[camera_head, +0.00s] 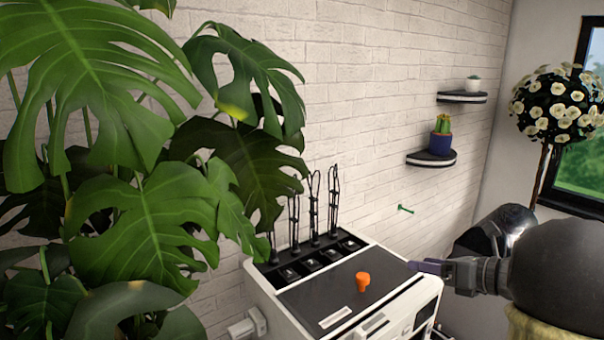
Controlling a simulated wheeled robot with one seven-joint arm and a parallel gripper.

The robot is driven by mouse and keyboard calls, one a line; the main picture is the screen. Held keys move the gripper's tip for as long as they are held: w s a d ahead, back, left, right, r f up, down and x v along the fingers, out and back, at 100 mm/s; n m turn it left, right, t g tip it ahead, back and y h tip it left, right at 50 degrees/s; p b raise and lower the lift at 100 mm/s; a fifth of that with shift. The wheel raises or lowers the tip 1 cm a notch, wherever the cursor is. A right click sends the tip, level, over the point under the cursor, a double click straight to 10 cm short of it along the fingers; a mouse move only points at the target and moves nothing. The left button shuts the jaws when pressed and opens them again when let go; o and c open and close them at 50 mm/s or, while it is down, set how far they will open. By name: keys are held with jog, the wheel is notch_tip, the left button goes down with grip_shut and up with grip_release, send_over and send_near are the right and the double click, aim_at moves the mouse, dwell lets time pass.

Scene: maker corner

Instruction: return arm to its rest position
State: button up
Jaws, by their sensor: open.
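My arm reaches in from the right edge. My gripper (428,267) is at its left end, close to the right edge of a white machine with a dark top (335,292). It is seen edge-on, so the gap between its fingers is hard to make out, and nothing shows held in it. An orange knob-like piece (362,282) stands on the dark top, to the left of my gripper and apart from it.
A large leafy plant (150,230) fills the left side. Several thin dark posts (315,205) rise at the machine's back. A small green peg (405,209) and two corner shelves (432,160) are on the brick wall. A flowering tree (556,108) stands behind my arm.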

notch_tip(320, 180, down, 11)
jog(key=w+a+m+t+h+b, duration=0.2)
jog(key=m+h+b, duration=0.55)
jog(key=m, duration=1.55)
jog(key=s+a+f+m+g, duration=0.3)
jog(key=s+f+m, duration=0.2)
jog(key=s, duration=0.1)
jog(key=s+a+f+m+g+h+b, duration=0.1)
jog(key=s+a+f+m+g, duration=0.2)
jog(key=s+f+m, duration=0.2)
jog(key=s+a+f+m+g+h, duration=0.1)
jog(key=s+a+f+m+g, duration=0.2)
jog(key=s+f+m, duration=0.2)
jog(key=s+m, duration=0.2)
jog(key=s, duration=0.2)
jog(key=shift+s+a+f+g, duration=0.15)
jog(key=shift+a+f+g, duration=0.1)
jog(key=shift+g, duration=0.15)
jog(key=shift+h, duration=0.25)
